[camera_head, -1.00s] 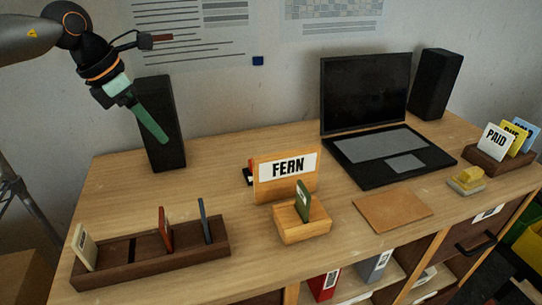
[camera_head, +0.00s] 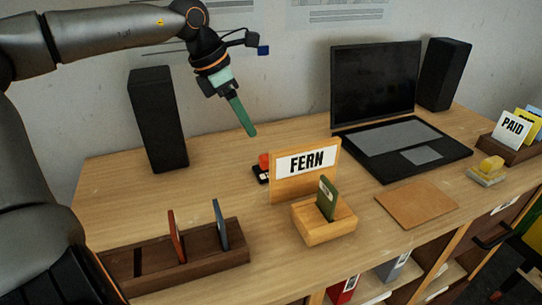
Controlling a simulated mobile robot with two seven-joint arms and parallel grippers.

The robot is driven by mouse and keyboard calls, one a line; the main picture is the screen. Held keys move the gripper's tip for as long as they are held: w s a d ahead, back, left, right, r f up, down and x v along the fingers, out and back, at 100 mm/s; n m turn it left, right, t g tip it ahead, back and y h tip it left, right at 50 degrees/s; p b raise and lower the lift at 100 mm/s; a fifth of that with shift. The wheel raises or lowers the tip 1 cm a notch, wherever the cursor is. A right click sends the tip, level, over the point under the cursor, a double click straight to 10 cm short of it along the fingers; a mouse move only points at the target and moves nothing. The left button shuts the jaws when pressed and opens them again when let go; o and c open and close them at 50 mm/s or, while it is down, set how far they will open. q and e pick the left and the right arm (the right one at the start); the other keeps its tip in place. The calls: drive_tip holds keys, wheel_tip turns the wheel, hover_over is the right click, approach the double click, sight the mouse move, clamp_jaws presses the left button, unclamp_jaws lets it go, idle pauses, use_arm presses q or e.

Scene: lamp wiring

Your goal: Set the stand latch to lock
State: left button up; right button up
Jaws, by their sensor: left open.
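A wooden stand with a white FERN sign (camera_head: 306,162) stands upright on the desk, with a small wooden box (camera_head: 325,222) holding a green card (camera_head: 327,198) in front of it. Behind its left edge is a small black piece with a red-orange knob (camera_head: 264,160), which looks like the stand latch. The sign partly hides it, and its setting cannot be read. My left gripper (camera_head: 250,131), with green fingers pointing down and right, is open and empty above and behind the knob, apart from it. My right gripper is out of view.
Black speakers stand at the left (camera_head: 157,118) and right (camera_head: 444,74) of an open laptop (camera_head: 375,85). A dark slotted tray (camera_head: 206,246) with upright cards is front left. A tan mat (camera_head: 416,204) lies front right.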

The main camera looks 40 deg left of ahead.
sight(264, 156)
use_arm(q)
drive_tip(key=x, duration=1.1)
drive_tip(key=shift+w+f, duration=0.1)
drive_tip(key=shift+f, duration=0.2)
drive_tip(key=shift+c, duration=0.2)
clamp_jaws()
idle(0.8)
